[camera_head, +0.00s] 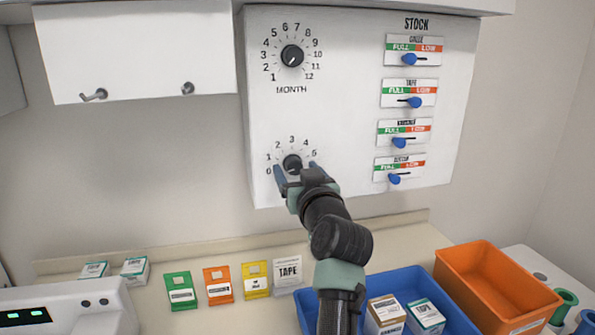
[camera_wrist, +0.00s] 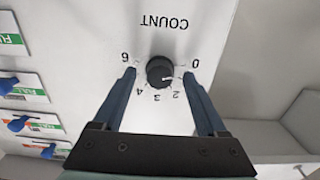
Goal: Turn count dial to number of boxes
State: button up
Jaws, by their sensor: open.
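The count dial (camera_head: 292,162) is a small black knob low on the white wall panel, with numbers around it. In the wrist view the dial (camera_wrist: 159,70) appears upside down under the word COUNT. Its white mark points right, between the 0 and the 2, where a finger covers the scale. My gripper (camera_head: 298,172) is open at the dial, and in the wrist view its fingers (camera_wrist: 159,76) stand apart on either side of it, with gaps to the knob. Two boxes, one brown and white (camera_head: 384,314) and one green and white (camera_head: 426,316), show in the blue bin (camera_head: 462,322).
A month dial (camera_head: 292,56) is above, and stock sliders (camera_head: 409,59) are at right. Two small boxes (camera_head: 134,268) lie on the counter at left. Coloured packets (camera_head: 218,285) and a white TAPE packet (camera_head: 288,274) stand beside them. An orange bin (camera_head: 495,292) is at right.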

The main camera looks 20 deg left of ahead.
grip_shut()
jog(key=shift+m, duration=0.3)
jog(key=m+p, duration=0.1)
jog(key=m, duration=0.2)
jog(key=shift+m+p, duration=0.55)
jog(key=shift+m, duration=0.95)
grip_release()
jog(key=shift+s+d, duration=0.1)
